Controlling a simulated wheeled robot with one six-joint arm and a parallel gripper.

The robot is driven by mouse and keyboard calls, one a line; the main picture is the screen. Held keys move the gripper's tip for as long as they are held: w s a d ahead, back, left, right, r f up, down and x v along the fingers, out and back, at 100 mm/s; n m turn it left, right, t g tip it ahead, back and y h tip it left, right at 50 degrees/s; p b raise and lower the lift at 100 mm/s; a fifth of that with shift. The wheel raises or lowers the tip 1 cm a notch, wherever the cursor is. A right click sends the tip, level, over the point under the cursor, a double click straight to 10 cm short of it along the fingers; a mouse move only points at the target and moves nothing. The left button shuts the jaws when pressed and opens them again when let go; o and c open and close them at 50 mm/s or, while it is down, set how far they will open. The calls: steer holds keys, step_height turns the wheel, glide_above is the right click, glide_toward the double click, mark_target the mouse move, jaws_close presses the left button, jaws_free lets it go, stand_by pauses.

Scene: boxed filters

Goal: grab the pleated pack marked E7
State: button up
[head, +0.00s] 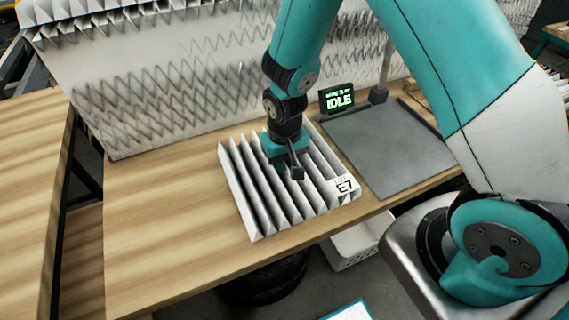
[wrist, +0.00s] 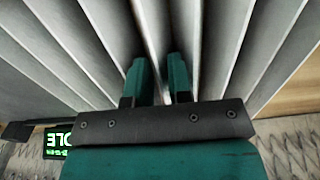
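The pleated pack marked E7 (head: 275,190) lies flat on the wooden bench, its white pleats running front to back. Its E7 label (head: 345,185) is at the right front corner. My gripper (head: 295,172) points down at the middle of the pack. In the wrist view, my gripper (wrist: 159,65) has its two teal fingers a small distance apart, among the pleats of the pack (wrist: 215,45). A pleat seems to run between them. I cannot tell whether they press on it.
A grey plate (head: 385,150) lies on the bench right of the pack. Behind it stands a small screen (head: 338,99) reading IDLE. Large pleated filters (head: 150,85) stand along the back. The bench left of the pack is clear. A white bin (head: 352,245) is below the front edge.

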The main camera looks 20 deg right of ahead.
steer(key=shift+f, duration=0.65)
jaws_close()
steer(key=shift+r, duration=0.1)
